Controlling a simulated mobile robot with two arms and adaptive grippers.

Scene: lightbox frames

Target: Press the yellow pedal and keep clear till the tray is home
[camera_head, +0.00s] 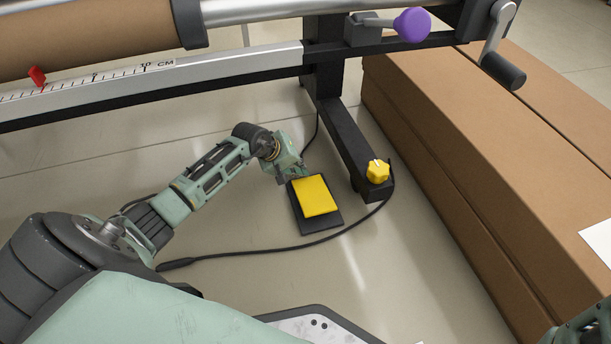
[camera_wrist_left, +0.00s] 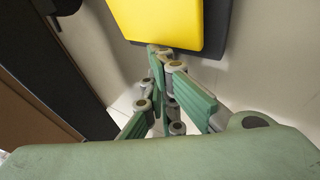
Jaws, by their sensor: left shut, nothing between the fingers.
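The yellow pedal (camera_head: 316,196) lies on the floor on a dark base plate (camera_head: 325,224). My left gripper (camera_head: 297,174) is shut and empty, at the pedal's far left edge. In the left wrist view the yellow pedal (camera_wrist_left: 160,18) fills the top, and the fingertips of my left gripper (camera_wrist_left: 161,52) overlap its edge. I cannot tell whether they touch it. A small green part of my right arm shows at the lower right corner of the head view; its fingers are not visible. No tray can be made out.
A dark stand foot (camera_head: 350,150) with a yellow knob (camera_head: 377,171) is right of the pedal. A black cable (camera_head: 300,246) curves around it. Long brown boxes (camera_head: 500,160) line the right. A ruled rail (camera_head: 200,70) and brown roll (camera_head: 85,35) cross above.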

